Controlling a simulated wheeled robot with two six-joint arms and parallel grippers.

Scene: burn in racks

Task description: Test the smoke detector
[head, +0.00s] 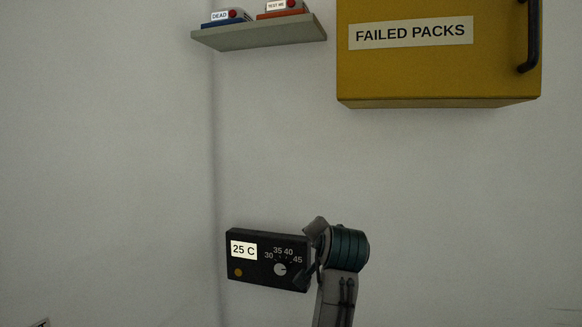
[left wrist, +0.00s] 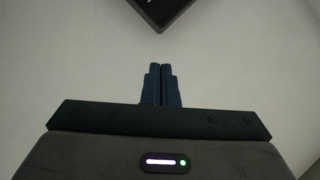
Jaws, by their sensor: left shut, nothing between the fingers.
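No thing in view is plainly labelled as a smoke detector. On a small wall shelf (head: 260,36), a blue unit (head: 226,18) labelled DEAD and an orange-red unit (head: 283,11) labelled TEST ME stand side by side, each with a red round part; their tops are near the upper edge. I cannot tell if either is the detector. One arm of mine rises at the lower middle, its end beside the right edge of a black control box. In the left wrist view my left gripper (left wrist: 161,72) is shut and empty, pointing toward a dark box corner. My right gripper is not in view.
The black control box (head: 262,278) on the wall reads 25 C and has a white knob, marks from 30 to 45 and an amber button. A yellow FAILED PACKS cabinet (head: 430,70) with a black handle hangs upper right. The wall between is bare.

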